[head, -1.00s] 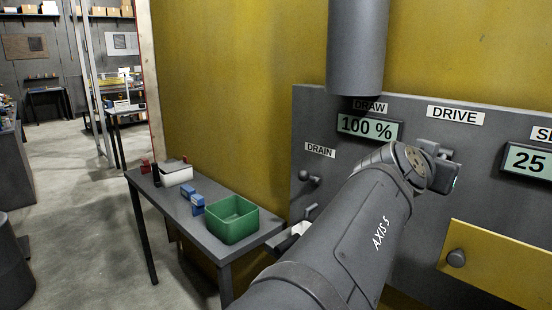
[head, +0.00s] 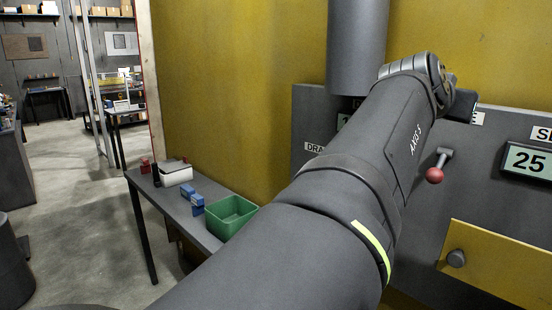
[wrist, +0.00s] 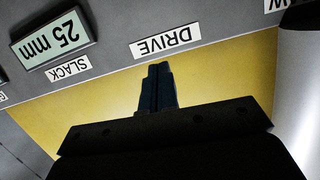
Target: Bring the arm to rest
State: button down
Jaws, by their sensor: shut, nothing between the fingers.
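My gripper (wrist: 158,72) shows in the wrist view with its dark fingers together and nothing between them. It points toward the yellow wall (wrist: 235,75) above the grey panel, near the DRIVE label (wrist: 166,42), apart from any handle. In the head view my arm reaches up and to the right across the panel (head: 480,200). The gripper itself is hidden there behind the wrist.
A lever with a red knob (head: 435,175) sticks out of the panel just right of my arm. A display reading 25 (head: 530,161) and a yellow door (head: 500,265) are further right. A grey duct (head: 357,45) hangs close behind the wrist. A green bin (head: 231,215) stands on the side table (head: 160,195).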

jog(key=v, duration=0.5)
jog(key=shift+s+a, duration=0.15)
jog(key=shift+a, duration=0.05)
dwell(1.0)
